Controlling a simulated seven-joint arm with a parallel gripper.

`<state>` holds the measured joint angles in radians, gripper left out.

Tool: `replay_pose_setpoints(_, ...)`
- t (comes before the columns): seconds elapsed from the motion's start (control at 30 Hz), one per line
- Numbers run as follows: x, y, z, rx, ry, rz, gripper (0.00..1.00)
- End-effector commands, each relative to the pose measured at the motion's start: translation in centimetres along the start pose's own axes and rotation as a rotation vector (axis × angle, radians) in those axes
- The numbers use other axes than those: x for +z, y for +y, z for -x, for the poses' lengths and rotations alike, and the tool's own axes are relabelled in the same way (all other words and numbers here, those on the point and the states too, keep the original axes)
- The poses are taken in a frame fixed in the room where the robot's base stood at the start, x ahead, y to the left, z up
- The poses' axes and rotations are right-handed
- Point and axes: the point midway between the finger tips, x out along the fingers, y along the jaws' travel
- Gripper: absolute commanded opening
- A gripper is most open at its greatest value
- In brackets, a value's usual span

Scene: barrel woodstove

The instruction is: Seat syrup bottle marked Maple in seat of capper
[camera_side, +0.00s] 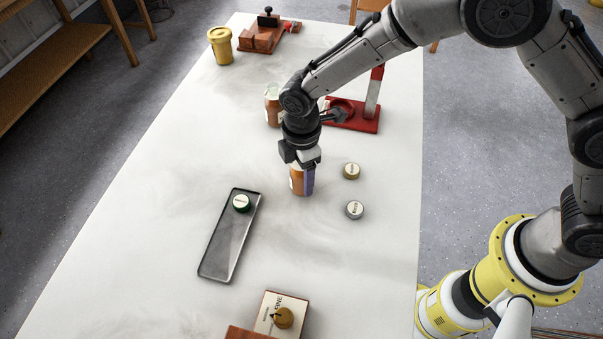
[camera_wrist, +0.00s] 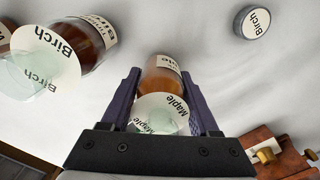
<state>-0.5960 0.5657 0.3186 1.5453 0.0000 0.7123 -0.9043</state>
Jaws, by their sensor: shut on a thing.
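The amber syrup bottle marked Maple (camera_wrist: 163,78) is between the two fingers of my gripper (camera_wrist: 160,85) in the wrist view, its label reading Maple. In the side view my gripper (camera_side: 301,164) is shut on this bottle (camera_side: 301,182) from above. The bottle looks upright, at or close to the table; I cannot tell whether it touches. The capper (camera_side: 352,124), with a red base, a red ring-shaped seat and a white and red post, stands behind and to the right of the bottle. My wrist partly covers its left side.
A Birch bottle (camera_wrist: 95,38) stands nearby, also behind my wrist in the side view (camera_side: 271,108). A gold cap (camera_side: 351,171) and silver cap (camera_side: 354,209) lie at right. A dark tray (camera_side: 215,262) holds a green cap (camera_side: 241,202). A knob box (camera_side: 280,314) sits in front.

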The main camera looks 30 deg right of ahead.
Motion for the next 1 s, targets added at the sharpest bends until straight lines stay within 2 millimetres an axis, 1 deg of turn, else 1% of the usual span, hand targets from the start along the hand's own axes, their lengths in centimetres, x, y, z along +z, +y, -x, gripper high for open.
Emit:
replay_pose_setpoints(0.17, -0.1, 0.1, 1.2, 0.004, 0.003, 0.000, 0.00)
replay_pose_setpoints(0.27, -0.1, 0.1, 2.5, 0.005, 0.004, 0.000, 0.00)
replay_pose_setpoints(0.3, -0.1, 0.1, 3.2, 0.006, 0.004, 0.000, 0.00)
replay_pose_setpoints(0.33, 0.1, -0.2, 3.7, 0.005, 0.004, 0.000, 0.00)
replay_pose_setpoints(0.43, 1.2, -1.5, 5.6, 0.005, 0.004, 0.000, 0.00)
replay_pose_setpoints(0.6, 3.2, -4.1, 9.6, 0.007, 0.006, 0.000, 0.00)
replay_pose_setpoints(0.7, 4.8, -6.1, 10.3, 0.003, 0.002, 0.000, 0.00)
replay_pose_setpoints(0.8, 6.0, -7.6, 11.2, 0.003, 0.003, 0.000, 0.00)
replay_pose_setpoints(1.0, 7.8, -9.9, 12.4, 0.002, 0.002, 0.000, 0.00)
